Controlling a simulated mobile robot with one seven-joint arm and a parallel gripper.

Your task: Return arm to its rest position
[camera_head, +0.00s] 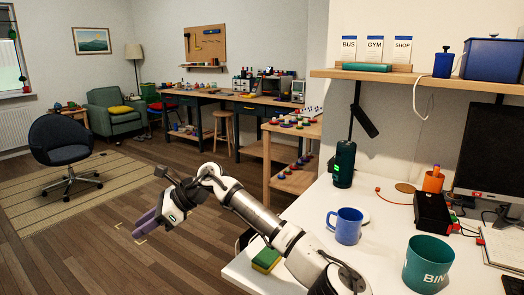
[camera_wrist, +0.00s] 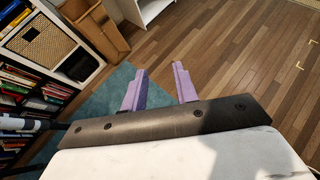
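My arm (camera_head: 262,217) reaches left from the bottom middle of the head view, past the white desk's left edge. My gripper (camera_head: 143,224) is at its end, out over the wooden floor, with purple fingers pointing down and left. In the wrist view, my gripper (camera_wrist: 158,82) shows its two purple fingers apart with only floor and a teal rug between and beyond them. It is open and holds nothing.
The white desk (camera_head: 388,228) at right bears a blue mug (camera_head: 346,226), a teal bin (camera_head: 428,264) and a green-and-yellow sponge (camera_head: 267,259) close to my arm. A wooden shelf unit (camera_head: 292,155) stands behind. A bookcase (camera_wrist: 45,50) is at left in the wrist view. Floor under my gripper is clear.

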